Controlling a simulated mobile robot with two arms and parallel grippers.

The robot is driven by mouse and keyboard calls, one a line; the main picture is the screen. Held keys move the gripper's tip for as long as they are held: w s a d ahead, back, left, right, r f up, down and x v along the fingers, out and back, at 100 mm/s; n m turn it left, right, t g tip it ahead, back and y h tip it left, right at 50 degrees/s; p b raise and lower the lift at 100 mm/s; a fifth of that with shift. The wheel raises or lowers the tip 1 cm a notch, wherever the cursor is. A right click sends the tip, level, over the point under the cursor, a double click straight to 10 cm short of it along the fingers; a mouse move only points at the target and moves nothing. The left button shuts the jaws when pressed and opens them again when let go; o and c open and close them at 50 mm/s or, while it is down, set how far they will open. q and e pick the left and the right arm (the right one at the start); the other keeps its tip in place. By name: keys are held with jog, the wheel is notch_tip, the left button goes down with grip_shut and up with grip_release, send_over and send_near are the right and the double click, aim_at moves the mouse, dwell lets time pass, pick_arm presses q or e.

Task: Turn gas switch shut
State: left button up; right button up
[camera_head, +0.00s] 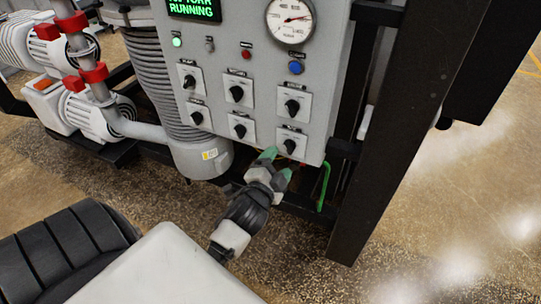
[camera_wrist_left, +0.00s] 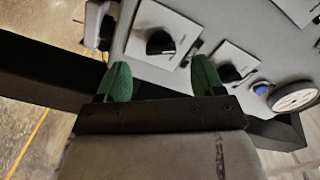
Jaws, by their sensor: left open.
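A grey control panel (camera_head: 264,112) carries several black rotary switches on white plates; their labels are too small to read, so I cannot tell for certain which is the gas switch. The lower-right switch (camera_head: 290,146) is nearest my left gripper (camera_head: 277,163), which has green fingertips. In the left wrist view, this switch's black knob (camera_wrist_left: 160,42) lies ahead of the gap between the open fingers (camera_wrist_left: 162,80). The fingers look apart from the knob, with nothing held. The upper-right switch (camera_wrist_left: 228,72) is beside it. My right gripper is not in view.
Above the switches are a blue button (camera_head: 296,67), a red button (camera_head: 246,54), a round gauge (camera_head: 290,20) and a lit green display (camera_head: 194,8). A dark post (camera_head: 395,130) stands right of the panel. A green bent rod (camera_head: 324,186) hangs below it. A ribbed column (camera_head: 165,85) stands left.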

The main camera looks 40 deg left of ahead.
pick_arm(q)
jog(key=b+v, duration=0.1)
jog(key=v, duration=0.4)
jog(key=shift+s, duration=0.1)
dwell(0.3)
jog(key=s+d+f+n+g+h, duration=0.1)
jog(key=s+d+f+g, duration=0.1)
jog(key=f, duration=0.8)
jog(key=s+d+f+n+g+h, duration=0.1)
jog(key=s+d+f+g, duration=0.15)
jog(key=f, duration=0.85)
jog(key=s+d+f+n+g+h, duration=0.1)
jog(key=f+g+h, duration=0.15)
jog(key=f, duration=0.75)
jog(key=s+f+n+g, duration=0.1)
jog(key=s+f+g, duration=0.2)
jog(key=s+f, duration=0.3)
jog(key=s+d+f+n+g, duration=0.1)
jog(key=s+f+g, duration=0.2)
jog(key=s+f, duration=0.4)
jog(key=s+f+n+g, duration=0.1)
jog(key=s+f+g, duration=0.2)
jog(key=s+f, duration=0.4)
jog(key=s, duration=0.9)
jog(key=shift+d+f+n, duration=0.25)
jog(key=shift+n, duration=0.15)
jog(key=shift+s, duration=0.1)
